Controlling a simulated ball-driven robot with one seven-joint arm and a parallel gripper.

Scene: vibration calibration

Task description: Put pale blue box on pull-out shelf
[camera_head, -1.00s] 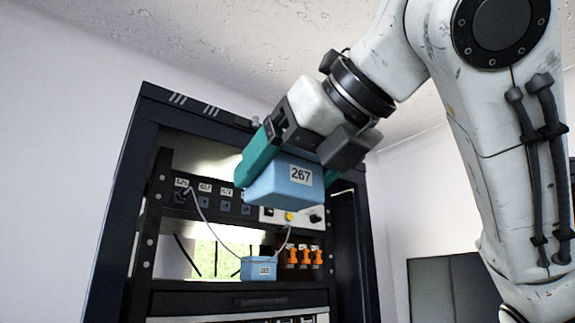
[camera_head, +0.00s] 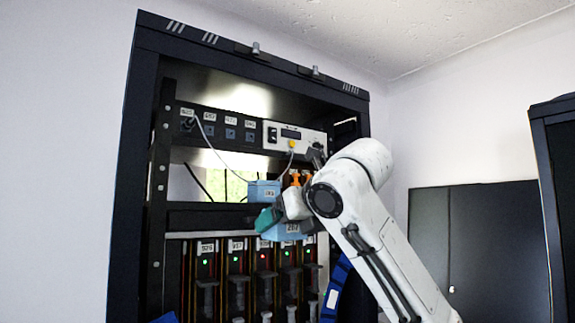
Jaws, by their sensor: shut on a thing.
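The pale blue box (camera_head: 285,232) with a white label is in my gripper (camera_head: 278,222). Teal finger pads show at its left side, and the gripper is shut on it. The box appears in front of the rack, below a smaller blue box (camera_head: 262,190). A dark shelf front (camera_head: 205,217) runs across the rack at about the height of my gripper. The held box and my wrist cover its right part, and I cannot tell whether the box touches it.
The smaller blue box has a cable running up to a panel (camera_head: 225,128). An instrument (camera_head: 295,138) and orange parts (camera_head: 296,179) are close to my wrist. Several lit modules (camera_head: 236,275) stand below. A dark cabinet (camera_head: 475,245) stands at right.

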